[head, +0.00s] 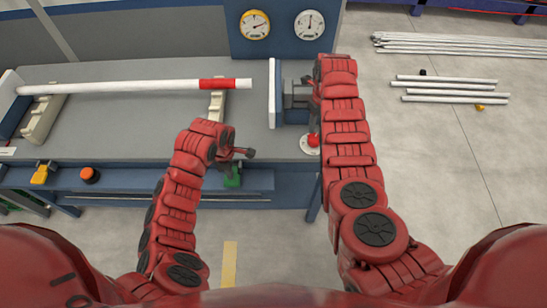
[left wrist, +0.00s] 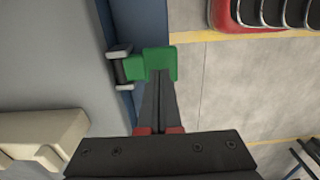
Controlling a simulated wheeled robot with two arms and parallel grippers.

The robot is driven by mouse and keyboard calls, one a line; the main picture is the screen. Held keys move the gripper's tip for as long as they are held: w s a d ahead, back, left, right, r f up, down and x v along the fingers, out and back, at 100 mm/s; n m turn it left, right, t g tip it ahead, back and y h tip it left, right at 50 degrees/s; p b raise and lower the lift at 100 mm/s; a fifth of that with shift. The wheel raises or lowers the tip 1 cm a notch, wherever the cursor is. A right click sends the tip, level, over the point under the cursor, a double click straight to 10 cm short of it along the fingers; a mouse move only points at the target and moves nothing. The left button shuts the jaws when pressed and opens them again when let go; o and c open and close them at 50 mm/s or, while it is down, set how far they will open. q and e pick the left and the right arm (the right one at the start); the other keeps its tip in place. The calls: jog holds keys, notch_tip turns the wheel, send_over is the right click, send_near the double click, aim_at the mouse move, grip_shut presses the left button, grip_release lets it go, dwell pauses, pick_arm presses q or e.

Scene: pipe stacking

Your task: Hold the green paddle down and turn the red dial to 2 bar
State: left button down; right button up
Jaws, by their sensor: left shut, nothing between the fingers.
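The green paddle (head: 232,179) sticks out from the bench's front edge; it also shows in the left wrist view (left wrist: 160,60). My left gripper (head: 247,153) is shut and empty, with its fingertips over the paddle; in the left wrist view the tips (left wrist: 160,76) overlap its near part. I cannot tell whether they press on it. The red dial (head: 313,140) sits on a round white plate at the bench's right end. My right gripper (head: 314,108) is just behind the dial, mostly hidden by its own arm, and its fingers cannot be made out.
A white pipe (head: 130,87) with a red band lies on cream supports (head: 42,118) on the bench. Two gauges (head: 255,24) (head: 309,24) are on the blue back panel. An orange-red button (head: 90,174) and yellow part (head: 41,174) are at the front left. Pipes (head: 455,86) lie on the floor at right.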

aim_at(315, 137)
jog(key=o, duration=0.7)
jog(key=shift+f, duration=0.1)
jog(key=shift+f, duration=2.55)
jog(key=shift+s, duration=0.1)
jog(key=c, duration=1.2)
